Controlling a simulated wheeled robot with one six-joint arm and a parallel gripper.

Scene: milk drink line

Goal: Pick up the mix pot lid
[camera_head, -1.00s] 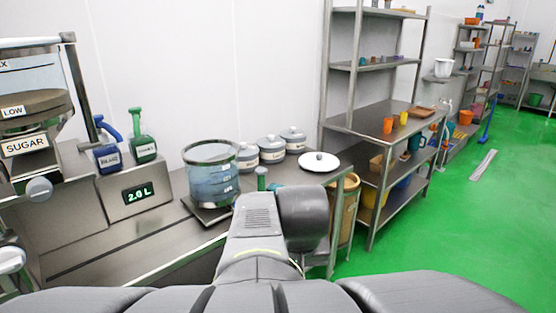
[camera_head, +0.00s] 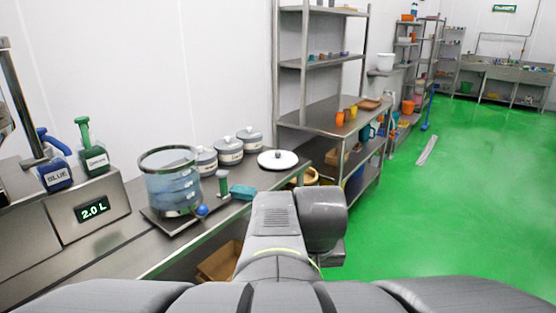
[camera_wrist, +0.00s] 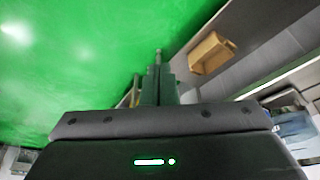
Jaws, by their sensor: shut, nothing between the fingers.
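The mix pot lid (camera_head: 278,159) looks like a round white disc with a dark knob on top. It lies flat on the steel counter near its right end in the head view. The clear mix pot (camera_head: 172,182) with blue markings stands on a scale plate to the left of the lid. In the wrist view my gripper (camera_wrist: 158,56) is shut and empty, with the green floor behind it. The lid does not show in the wrist view.
A steel shelf (camera_head: 325,108) stands to the right. A cardboard box (camera_wrist: 211,52) sits below the counter.

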